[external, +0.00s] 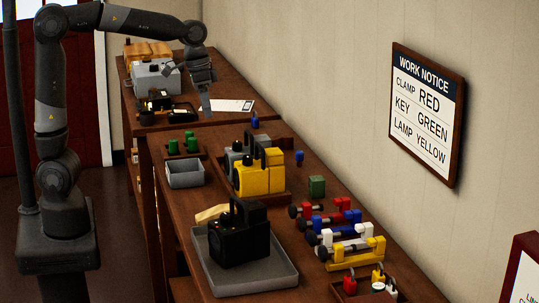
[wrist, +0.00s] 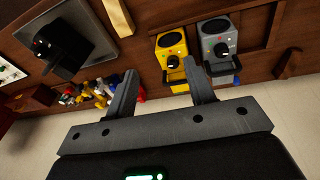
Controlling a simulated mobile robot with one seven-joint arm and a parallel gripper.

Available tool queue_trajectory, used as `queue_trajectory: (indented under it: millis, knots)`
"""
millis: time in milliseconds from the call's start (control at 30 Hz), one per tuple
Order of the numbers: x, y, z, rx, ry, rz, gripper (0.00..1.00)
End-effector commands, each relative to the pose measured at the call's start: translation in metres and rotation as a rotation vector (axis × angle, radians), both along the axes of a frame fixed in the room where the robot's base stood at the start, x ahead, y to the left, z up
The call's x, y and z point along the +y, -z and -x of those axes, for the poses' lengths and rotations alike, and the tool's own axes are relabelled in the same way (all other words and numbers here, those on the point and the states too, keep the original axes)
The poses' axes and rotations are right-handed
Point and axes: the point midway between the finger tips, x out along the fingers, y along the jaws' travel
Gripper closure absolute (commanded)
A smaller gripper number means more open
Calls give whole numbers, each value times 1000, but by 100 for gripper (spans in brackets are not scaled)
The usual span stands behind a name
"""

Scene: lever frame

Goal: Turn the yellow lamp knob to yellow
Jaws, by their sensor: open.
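The yellow lamp (external: 262,180) stands on the bench beside a grey lamp (external: 233,158) of the same shape. In the wrist view the yellow lamp's face (wrist: 172,45) shows a round dark lens and a small black knob (wrist: 172,61) below it. The knob's setting is too small to read. My gripper (external: 192,88) is open and empty, above the far part of the bench and apart from the lamp. In the wrist view the lamp lies beyond the gap between my fingertips (wrist: 160,68). The knob is not discernible in the external view.
A black lamp (external: 240,238) sits in a grey tray (external: 282,278) at the near end. Coloured clamps (external: 345,235) lie to its right. A small grey bin (external: 185,175) is left of the lamps. The wall notice (external: 427,115) reads clamp red, key green, lamp yellow.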

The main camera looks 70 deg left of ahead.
Motion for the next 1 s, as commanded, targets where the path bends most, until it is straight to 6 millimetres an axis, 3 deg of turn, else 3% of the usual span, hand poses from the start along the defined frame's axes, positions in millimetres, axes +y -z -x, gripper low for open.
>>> queue_trajectory:
  millis: [200, 400, 733, 1000]
  knots:
    - [-4, 20, -60, 85, 30, -45, 51]
    - [-12, 35, -97, 130, 59, -96, 51]
    - [-16, 52, -111, 149, 73, -121, 51]
    - [-16, 102, -110, 150, 72, -120, 51]
